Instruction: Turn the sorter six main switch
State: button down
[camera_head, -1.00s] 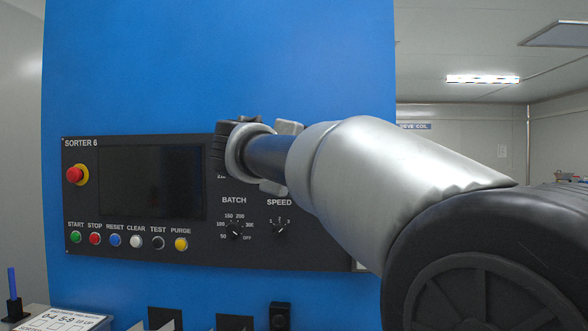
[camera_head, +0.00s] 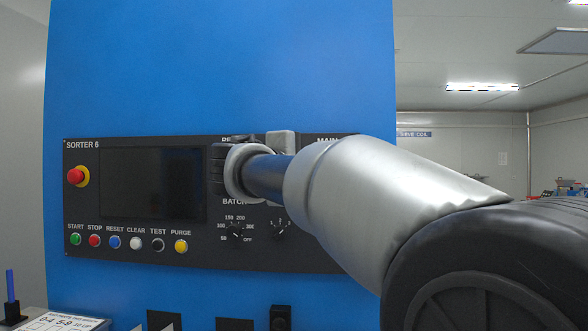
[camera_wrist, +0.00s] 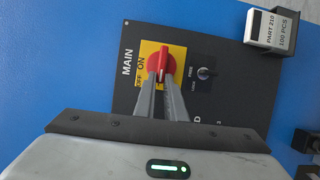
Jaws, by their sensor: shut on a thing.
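The sorter six main switch is a red rotary handle (camera_wrist: 165,63) on a yellow plate (camera_wrist: 148,60) marked ON and OFF, under the label MAIN. In the wrist view, my gripper (camera_wrist: 163,82) has its two grey fingers closed in on the handle from either side. The fingers cover part of the handle, so its exact angle is hard to read. In the head view, my arm hides the switch and the fingertips; part of the MAIN label shows above the arm on the black SORTER 6 panel (camera_head: 85,200).
The panel carries a red emergency stop (camera_head: 75,176), a dark screen (camera_head: 150,183), a row of coloured buttons and a BATCH dial (camera_head: 235,231). A small key switch (camera_wrist: 206,73) sits beside the main switch. A labelled PART 210 box (camera_wrist: 272,28) sticks out near the panel's edge.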

jog(key=c, duration=1.8)
grip_release()
jog(key=v, duration=1.7)
jog(key=shift+s+a, duration=0.1)
jog(key=shift+s, duration=0.05)
